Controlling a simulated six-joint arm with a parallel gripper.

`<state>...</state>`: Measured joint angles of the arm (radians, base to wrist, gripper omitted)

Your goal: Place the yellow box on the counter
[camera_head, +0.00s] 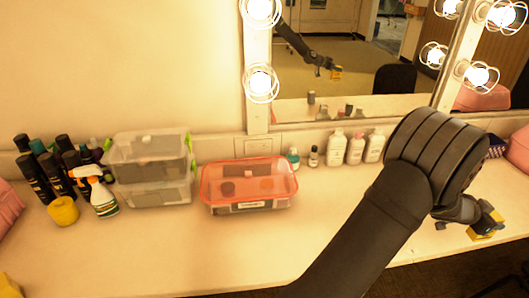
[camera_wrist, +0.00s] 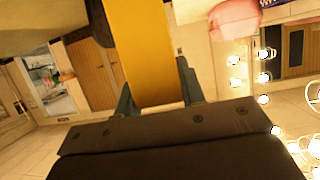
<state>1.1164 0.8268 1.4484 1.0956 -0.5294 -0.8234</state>
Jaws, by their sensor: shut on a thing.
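The yellow box (camera_wrist: 145,55) fills the top middle of the wrist view, between the fingers of my gripper (camera_wrist: 155,97). In the head view my gripper (camera_head: 480,218) is at the right, past the dark arm, shut on the yellow box (camera_head: 488,233). The box shows near the front right edge of the counter (camera_head: 330,215); whether it touches the counter cannot be told. Part of the box is hidden by the gripper. The mirror (camera_head: 350,50) also reflects my arm with the yellow box.
A red-lidded container (camera_head: 249,186), stacked clear bins (camera_head: 152,170), a spray bottle (camera_head: 100,192), a yellow roll (camera_head: 63,211) and dark bottles (camera_head: 35,180) stand at the left. White bottles (camera_head: 356,148) stand by the mirror. A pink bag (camera_head: 518,148) is at far right. The middle front counter is clear.

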